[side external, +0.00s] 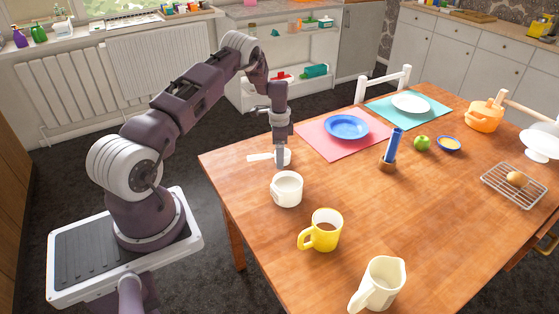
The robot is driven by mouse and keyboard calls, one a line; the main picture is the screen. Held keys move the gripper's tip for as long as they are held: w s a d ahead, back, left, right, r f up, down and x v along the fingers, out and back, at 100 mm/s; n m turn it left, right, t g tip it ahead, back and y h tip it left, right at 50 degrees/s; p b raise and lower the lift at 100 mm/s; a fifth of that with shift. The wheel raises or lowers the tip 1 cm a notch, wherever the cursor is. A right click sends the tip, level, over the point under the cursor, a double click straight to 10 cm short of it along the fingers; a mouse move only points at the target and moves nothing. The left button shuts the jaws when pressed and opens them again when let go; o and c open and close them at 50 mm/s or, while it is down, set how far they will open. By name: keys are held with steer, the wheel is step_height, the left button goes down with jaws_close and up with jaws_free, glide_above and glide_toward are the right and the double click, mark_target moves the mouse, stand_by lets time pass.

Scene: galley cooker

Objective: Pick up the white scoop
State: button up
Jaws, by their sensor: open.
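The white scoop (262,157) lies on the wooden table near its left edge, with its handle pointing left and its bowl end to the right. My gripper (280,163) is open and points straight down at the bowl end of the scoop. The fingers partly hide the bowl. I cannot tell whether they touch the scoop or how far above the table they are.
A white cup (287,195) stands just in front of my gripper. A yellow mug (323,236) and a white jug (383,284) stand nearer the camera. A blue plate (347,126) on a pink mat (318,145) and a blue object (394,143) in a brown holder are to the right.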

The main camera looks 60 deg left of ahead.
steer(key=c, duration=1.5)
step_height(320, 180, up, 10)
steer(key=shift+r, duration=0.1)
steer(key=shift+c, duration=0.2)
